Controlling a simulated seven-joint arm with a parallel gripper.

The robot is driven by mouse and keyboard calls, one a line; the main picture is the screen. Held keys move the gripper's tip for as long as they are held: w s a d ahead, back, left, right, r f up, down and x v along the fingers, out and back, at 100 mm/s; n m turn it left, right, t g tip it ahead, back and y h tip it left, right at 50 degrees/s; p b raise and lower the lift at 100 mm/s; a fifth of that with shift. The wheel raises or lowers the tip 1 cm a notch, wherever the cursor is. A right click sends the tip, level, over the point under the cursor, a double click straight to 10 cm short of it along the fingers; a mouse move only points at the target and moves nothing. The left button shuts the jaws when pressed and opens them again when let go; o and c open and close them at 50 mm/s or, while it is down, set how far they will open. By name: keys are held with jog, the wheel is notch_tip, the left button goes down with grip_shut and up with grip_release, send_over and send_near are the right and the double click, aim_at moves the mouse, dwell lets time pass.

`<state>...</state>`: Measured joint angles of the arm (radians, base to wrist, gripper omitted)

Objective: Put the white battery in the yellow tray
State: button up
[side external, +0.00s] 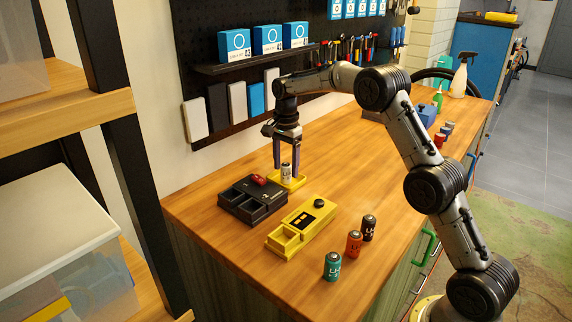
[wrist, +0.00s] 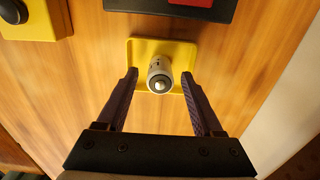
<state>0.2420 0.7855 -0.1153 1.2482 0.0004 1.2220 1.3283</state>
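The white battery (side external: 286,173) stands upright in the yellow tray (side external: 299,181), a small shallow dish on the workbench. In the wrist view the battery (wrist: 159,76) is seen from above, end on, over the tray (wrist: 181,49). My gripper (side external: 286,167) is pointed down over the tray. Its two fingers are spread on either side of the battery, and in the wrist view a gap shows between the battery and each fingertip (wrist: 159,76). The gripper is open and holds nothing. The battery's lower end is partly hidden in the side view.
A black charger (side external: 250,205) with a red item on it sits beside the tray. A yellow device (side external: 300,227) lies in front. The middle bench is clear.

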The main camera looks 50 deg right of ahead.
aim_at(286, 164)
notch_tip(286, 164, up, 12)
jog(key=s+a+r+n+t, duration=0.2)
jog(key=s+a+r+n, duration=0.3)
jog(key=s+r, duration=0.25)
jog(key=s+a+f+n+t, duration=0.1)
jog(key=s+a+n, duration=0.25)
jog(key=s, duration=0.65)
jog(key=s+a+f+n+t, duration=0.1)
jog(key=s+a+n, duration=0.3)
jog(key=s, duration=0.6)
jog(key=s+f+n+t, duration=0.1)
jog(key=s+f+n, duration=0.4)
jog(key=s+f, duration=0.2)
jog(key=s, duration=0.2)
jog(key=shift+s+a+t, duration=0.3)
jog(key=shift+a, duration=0.05)
jog(key=shift+n, duration=0.25)
